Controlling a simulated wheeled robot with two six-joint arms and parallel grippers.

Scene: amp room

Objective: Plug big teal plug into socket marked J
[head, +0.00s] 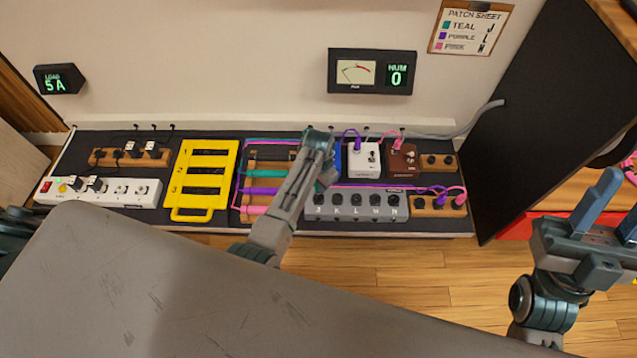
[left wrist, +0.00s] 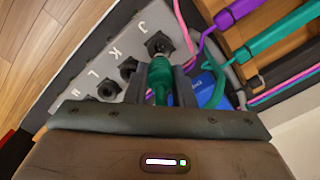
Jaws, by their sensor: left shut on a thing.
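My left gripper (head: 322,180) is shut on the teal plug (left wrist: 161,76), which sits between its two fingers in the left wrist view. Only a small bit of teal shows beside the fingers in the head view. The grey socket box (head: 355,212) has a row of black sockets lettered J, K, L and on. The socket marked J (left wrist: 159,44) lies just beyond the plug's tip in the left wrist view; I cannot tell whether they touch. My right gripper (head: 606,215) is open and empty, far to the right of the box.
Teal, purple and pink cables (head: 262,190) lie on a wooden rack left of the box. A yellow frame (head: 200,180), a white power strip (head: 100,191) and white and brown pedals (head: 402,160) share the dark board. A patch sheet (head: 471,27) hangs above. A grey surface (head: 180,290) fills the foreground.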

